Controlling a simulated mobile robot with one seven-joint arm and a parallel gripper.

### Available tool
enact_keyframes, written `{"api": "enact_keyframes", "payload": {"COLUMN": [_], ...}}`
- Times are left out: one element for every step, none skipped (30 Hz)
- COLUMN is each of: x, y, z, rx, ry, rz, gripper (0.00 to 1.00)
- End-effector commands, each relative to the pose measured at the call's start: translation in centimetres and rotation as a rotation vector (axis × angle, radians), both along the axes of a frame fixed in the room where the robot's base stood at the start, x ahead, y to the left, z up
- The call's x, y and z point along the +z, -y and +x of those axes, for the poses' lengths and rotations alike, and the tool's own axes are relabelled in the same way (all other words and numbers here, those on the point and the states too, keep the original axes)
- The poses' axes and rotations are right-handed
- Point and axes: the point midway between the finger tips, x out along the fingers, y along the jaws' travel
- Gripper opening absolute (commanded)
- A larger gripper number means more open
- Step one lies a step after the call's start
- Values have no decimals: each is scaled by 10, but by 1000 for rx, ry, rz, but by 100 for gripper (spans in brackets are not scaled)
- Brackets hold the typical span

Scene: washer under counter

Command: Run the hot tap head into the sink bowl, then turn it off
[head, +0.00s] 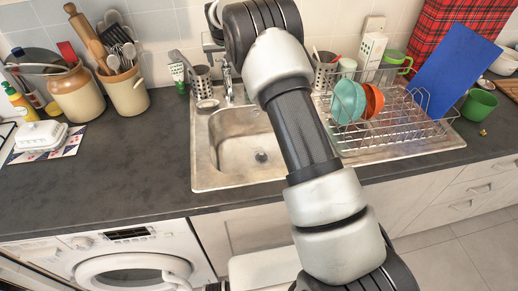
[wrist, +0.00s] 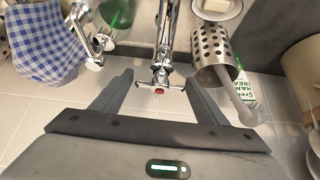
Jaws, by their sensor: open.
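The chrome tap (head: 227,82) stands at the back of the steel sink, partly behind my arm in the head view. The sink bowl (head: 228,135) is empty in its visible part, with a dark drain; my arm covers its right side. In the wrist view the tap (wrist: 166,40) runs down the picture to a cross-shaped handle (wrist: 159,88) with a red centre. My gripper (wrist: 159,78) is open, with one finger on each side of this handle and visible gaps to both. In the head view the gripper is not visible. No running water is visible.
A perforated steel holder (wrist: 214,55) and a green-white tube (wrist: 243,88) stand close to my right finger. A chrome fitting (wrist: 97,42) and checked cloth (wrist: 45,42) are at left. The dish rack (head: 395,122) holds plates and a blue board (head: 456,68).

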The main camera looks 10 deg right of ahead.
Motion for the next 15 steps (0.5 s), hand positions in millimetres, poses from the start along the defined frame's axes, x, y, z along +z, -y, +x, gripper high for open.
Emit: {"api": "enact_keyframes", "payload": {"x": [6, 8, 12, 15, 18, 23, 26, 29, 33, 36, 39, 43, 46, 49, 53], "y": [0, 0, 0, 0, 0, 0, 0, 0, 0, 0, 0, 0, 0, 0, 0], "z": [0, 0, 0, 0, 0, 0, 0, 0, 0, 0, 0, 0, 0, 0, 0], "rx": [0, 0, 1, 1, 1, 1, 1, 1, 1, 1, 1, 1, 1, 1, 1], "ry": [1, 2, 2, 2, 2, 2, 2, 2, 2, 2, 2, 2, 2, 2, 2], "rz": [0, 0, 1, 1, 1, 1, 1, 1, 1, 1, 1, 1, 1, 1, 1], "gripper": [67, 67, 67, 67, 67, 67, 67, 67, 67, 67, 67, 67, 67, 67, 67]}}
